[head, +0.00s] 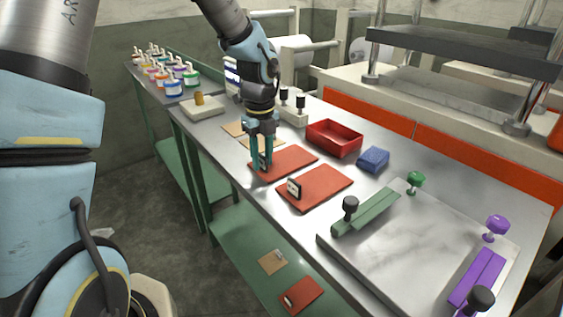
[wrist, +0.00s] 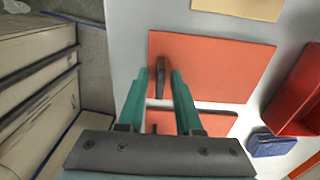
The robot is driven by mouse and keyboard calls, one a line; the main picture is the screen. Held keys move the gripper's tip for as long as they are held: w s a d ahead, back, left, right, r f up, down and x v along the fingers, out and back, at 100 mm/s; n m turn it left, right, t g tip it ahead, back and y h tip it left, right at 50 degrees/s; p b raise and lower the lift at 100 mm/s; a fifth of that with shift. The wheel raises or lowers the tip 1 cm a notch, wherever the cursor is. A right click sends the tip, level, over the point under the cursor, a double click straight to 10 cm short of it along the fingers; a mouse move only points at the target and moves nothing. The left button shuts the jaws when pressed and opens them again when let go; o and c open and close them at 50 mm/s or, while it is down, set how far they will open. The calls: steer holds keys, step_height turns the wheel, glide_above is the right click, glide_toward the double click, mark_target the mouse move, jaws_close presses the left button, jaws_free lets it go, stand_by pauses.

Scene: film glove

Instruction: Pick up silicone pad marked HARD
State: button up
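Two orange-red pads lie flat on the metal bench. My gripper (head: 262,163) points down over the left edge of the farther pad (head: 290,160), which also shows in the wrist view (wrist: 225,65). In the wrist view my gripper (wrist: 160,76) is open, its teal fingers on either side of a dark upright tab (wrist: 159,80) on that pad, with gaps visible. The nearer pad (head: 325,187) carries a dark-framed tab with a white face (head: 294,188); it is partly hidden by my fingers in the wrist view (wrist: 213,122). I cannot read HARD on either pad.
A red bin (head: 334,139) and a blue block (head: 373,159) stand right of the pads. Tan pads (head: 236,129) lie behind. A clamped plate (head: 420,240) fills the bench's right. The lower shelf holds a tan pad (head: 272,261) and a red pad (head: 303,296).

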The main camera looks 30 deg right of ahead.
jaws_close()
stand_by(1.1)
